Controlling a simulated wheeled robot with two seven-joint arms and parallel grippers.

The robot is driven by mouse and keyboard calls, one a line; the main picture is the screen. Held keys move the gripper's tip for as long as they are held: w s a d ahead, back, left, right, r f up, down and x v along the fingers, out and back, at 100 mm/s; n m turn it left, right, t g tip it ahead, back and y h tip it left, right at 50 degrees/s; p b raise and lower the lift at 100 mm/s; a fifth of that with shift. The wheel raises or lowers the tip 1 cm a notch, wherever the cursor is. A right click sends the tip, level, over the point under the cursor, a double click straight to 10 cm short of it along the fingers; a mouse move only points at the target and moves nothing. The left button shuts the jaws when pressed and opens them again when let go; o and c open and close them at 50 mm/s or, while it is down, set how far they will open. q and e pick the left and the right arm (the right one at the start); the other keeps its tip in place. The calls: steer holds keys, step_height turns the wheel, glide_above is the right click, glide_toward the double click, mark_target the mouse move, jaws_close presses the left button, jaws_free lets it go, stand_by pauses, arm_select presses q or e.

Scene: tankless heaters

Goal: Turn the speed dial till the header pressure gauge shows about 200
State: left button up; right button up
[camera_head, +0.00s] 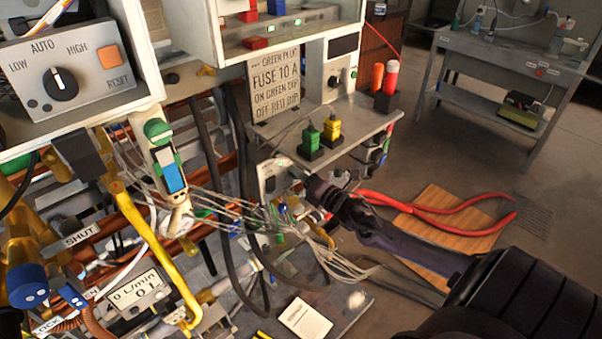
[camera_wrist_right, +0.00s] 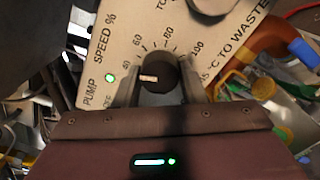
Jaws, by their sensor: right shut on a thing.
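The speed dial (camera_wrist_right: 160,72) is a round black knob with a white mark on a pale panel printed "PUMP SPEED %". In the right wrist view, my right gripper (camera_wrist_right: 160,90) has one finger on each side of it and is shut on it. The white mark points roughly left, toward the low end of the scale. A pump light (camera_wrist_right: 110,78) beside it glows green. In the head view, my right gripper (camera_head: 298,178) reaches the small pale panel (camera_head: 268,172), and hides the dial. I cannot make out the header pressure gauge or its reading. My left gripper is not in view.
Thin tubes and a black hose (camera_head: 240,230) crowd left of my right gripper. Above it, a shelf (camera_head: 350,115) holds green (camera_head: 311,138) and yellow plugs. A bench (camera_head: 500,55) stands at the back right.

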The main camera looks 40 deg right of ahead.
steer(key=m+p, duration=0.3)
steer(key=m, duration=0.9)
steer(key=shift+m, duration=0.3)
stand_by(0.4)
steer(key=o, duration=1)
steer(key=shift+d, duration=0.1)
steer(key=shift+s, duration=0.1)
steer(key=s, duration=0.7)
steer(key=shift+s+d, duration=0.3)
steer(key=shift+s, duration=0.05)
